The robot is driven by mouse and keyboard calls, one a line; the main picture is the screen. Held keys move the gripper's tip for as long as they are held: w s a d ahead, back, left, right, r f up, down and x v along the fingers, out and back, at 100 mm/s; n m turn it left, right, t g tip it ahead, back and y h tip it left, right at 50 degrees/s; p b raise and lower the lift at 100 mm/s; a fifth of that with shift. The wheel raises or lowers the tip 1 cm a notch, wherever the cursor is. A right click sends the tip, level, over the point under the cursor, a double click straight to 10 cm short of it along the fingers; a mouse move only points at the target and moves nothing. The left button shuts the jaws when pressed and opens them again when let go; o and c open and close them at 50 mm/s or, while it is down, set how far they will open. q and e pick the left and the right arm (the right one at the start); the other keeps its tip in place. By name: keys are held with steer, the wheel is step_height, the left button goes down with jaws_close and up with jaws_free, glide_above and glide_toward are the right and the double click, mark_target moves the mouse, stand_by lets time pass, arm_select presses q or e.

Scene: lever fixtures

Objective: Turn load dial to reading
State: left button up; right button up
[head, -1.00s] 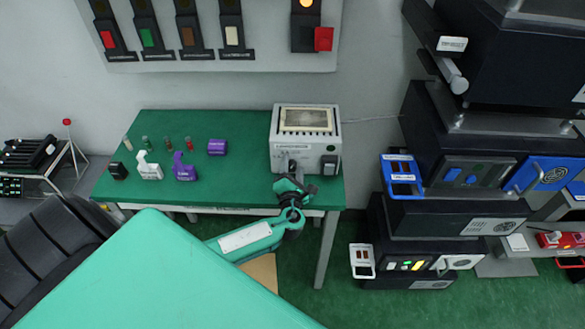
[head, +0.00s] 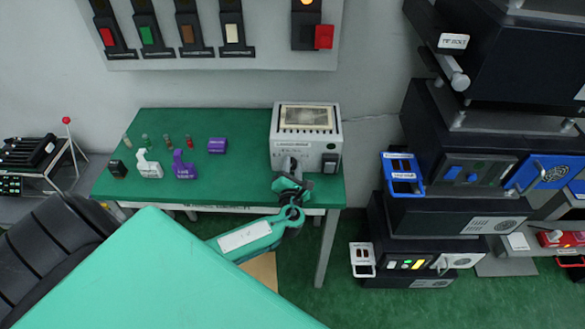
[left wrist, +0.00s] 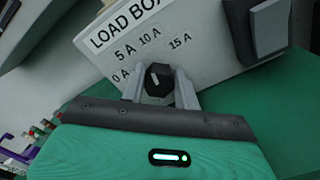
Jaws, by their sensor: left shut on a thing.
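The load box (head: 305,140) is a pale grey unit at the right end of the green table. Its front, in the left wrist view (left wrist: 205,50), carries the marks 0 A, 5 A, 10 A and 15 A around a black dial (left wrist: 159,90). The dial's white pointer line aims up and slightly left in that view, roughly between 5 A and 10 A; the exact reading is unclear. My left gripper (head: 290,170) is shut on the dial, one grey finger on each side. In the head view the gripper largely hides the dial. My right gripper is not in view.
A white holder (head: 149,167), a purple holder (head: 184,168) and small coloured pieces stand on the table's left half. Black equipment (head: 455,165) stands to the right.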

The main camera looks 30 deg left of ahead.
arm_select(q)
steer(key=n+b, duration=0.2)
steer(key=n, duration=0.3)
steer(key=shift+s+a+f, duration=0.1)
steer(key=n+b, duration=0.3)
steer(key=n, duration=0.1)
steer(key=shift+s+a+n, duration=0.1)
steer(key=shift+a+n, duration=0.05)
steer(key=shift+n, duration=0.25)
steer(key=n+b, duration=0.1)
steer(key=n, duration=0.2)
steer(key=shift+b, duration=0.4)
steer(key=shift+a+n+b, duration=0.1)
steer(key=shift+n+b, duration=0.35)
steer(key=shift+n, duration=0.25)
steer(key=o, duration=1)
steer(key=shift+c, duration=0.2)
